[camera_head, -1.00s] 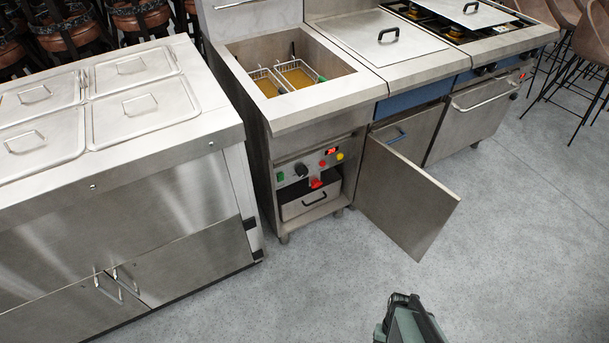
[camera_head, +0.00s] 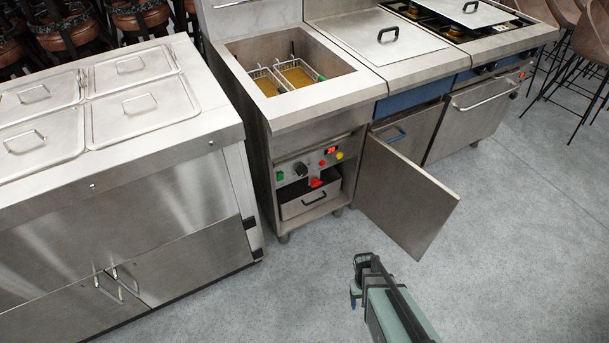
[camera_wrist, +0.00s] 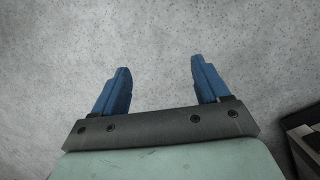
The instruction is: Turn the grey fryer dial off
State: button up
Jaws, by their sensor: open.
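The grey fryer dial (camera_head: 300,169) is a round dark-grey knob on the fryer's control panel (camera_head: 289,174), seen in the head view. It sits between a green switch (camera_head: 280,176) and a red lit display (camera_head: 330,150). Which way the dial points is too small to tell. My gripper (camera_head: 356,289) is over the floor, in front of the fryer and below the dial in the picture, well apart from it. In the wrist view my gripper (camera_wrist: 160,85) has its two blue fingers spread wide, with only floor between them.
The fryer's cabinet door (camera_head: 408,197) stands open to the right of the panel. A red lever (camera_head: 316,183) and a yellow button (camera_head: 339,156) are near the dial. A steel counter (camera_head: 150,205) stands to the left. The floor (camera_head: 240,310) in front is clear.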

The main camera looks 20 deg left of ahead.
jog(key=w+a+f+n+t+y, duration=0.1)
jog(key=w+a+t, duration=0.2)
jog(key=w, duration=0.5)
jog(key=w+a+f+n+t, duration=0.1)
jog(key=w+a+t, duration=0.2)
jog(key=w, duration=0.6)
jog(key=n+t+y, duration=0.3)
jog(key=t+y, duration=0.7)
jog(key=y, duration=0.4)
send_near(304, 173)
jog(key=x, duration=0.9)
jog(key=shift+w+a+f, duration=0.1)
jog(key=shift+w+a, duration=0.1)
jog(key=shift+a, duration=0.05)
jog(key=c, duration=1)
